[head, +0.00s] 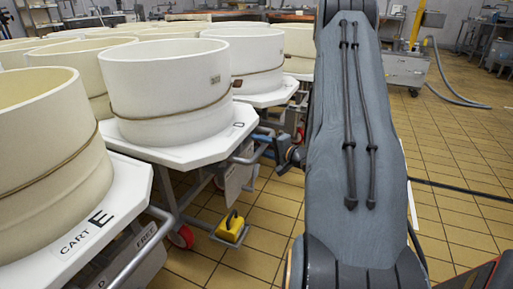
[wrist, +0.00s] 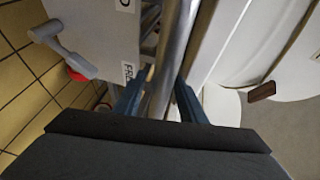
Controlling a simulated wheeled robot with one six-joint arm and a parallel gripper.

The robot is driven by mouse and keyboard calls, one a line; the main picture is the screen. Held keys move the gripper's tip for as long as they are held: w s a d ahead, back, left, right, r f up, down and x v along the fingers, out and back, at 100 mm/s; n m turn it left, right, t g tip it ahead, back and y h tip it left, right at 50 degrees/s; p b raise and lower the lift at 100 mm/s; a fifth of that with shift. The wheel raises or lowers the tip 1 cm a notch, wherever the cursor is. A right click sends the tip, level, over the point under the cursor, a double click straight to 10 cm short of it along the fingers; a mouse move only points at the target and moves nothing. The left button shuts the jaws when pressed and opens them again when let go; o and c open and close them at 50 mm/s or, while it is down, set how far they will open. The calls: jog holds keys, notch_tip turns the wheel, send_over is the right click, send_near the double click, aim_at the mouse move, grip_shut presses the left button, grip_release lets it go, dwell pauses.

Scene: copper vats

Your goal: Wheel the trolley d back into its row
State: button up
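Trolley D (head: 196,151) is a white-topped cart with a "D" label at its right corner, carrying a large cream tub (head: 165,90). It stands just behind cart E in the head view. Its push handle (head: 247,156) sticks out to the right. My gripper (head: 288,157) is at the handle's right end, partly hidden by my arm. In the wrist view, a metal bar (wrist: 173,62) runs between the blue fingers of my gripper (wrist: 162,78). The fingers stand apart, with a visible gap on the bar's left side. Contact on the right is unclear.
Cart E (head: 75,225) stands at the front left with its own tub. More carts with tubs (head: 247,55) stand behind. A yellow pedal (head: 231,226) sits low near trolley D. Tiled floor (head: 460,170) at the right is mostly free, crossed by a dark cable.

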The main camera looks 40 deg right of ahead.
jog(key=shift+w+a+f, duration=0.1)
jog(key=shift+w, duration=0.55)
grip_shut()
